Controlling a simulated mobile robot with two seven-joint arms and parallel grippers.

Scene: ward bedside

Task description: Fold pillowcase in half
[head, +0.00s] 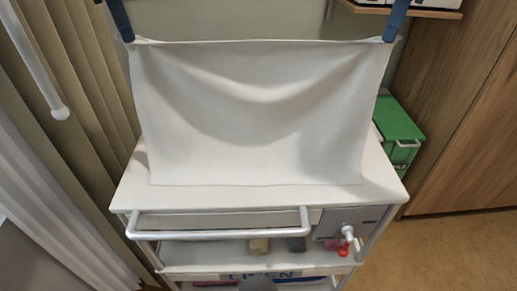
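The white pillowcase (262,120) hangs spread out between my two grippers, above the white top of a cart (230,200). Its upper edge is stretched nearly straight, and a sagging fold curves below it. Its lower edge shows over the cart top near the front; I cannot tell how much of it rests there. My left gripper (127,37) is shut on the upper left corner. My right gripper (391,37) is shut on the upper right corner. Only the blue finger ends of both grippers show.
The cart has a front rail (220,232) and a lower shelf with small rolled items (259,246). A green box (398,128) stands behind the cart at the right. A curtain (60,90) hangs at the left, and a wooden cabinet (465,110) stands at the right.

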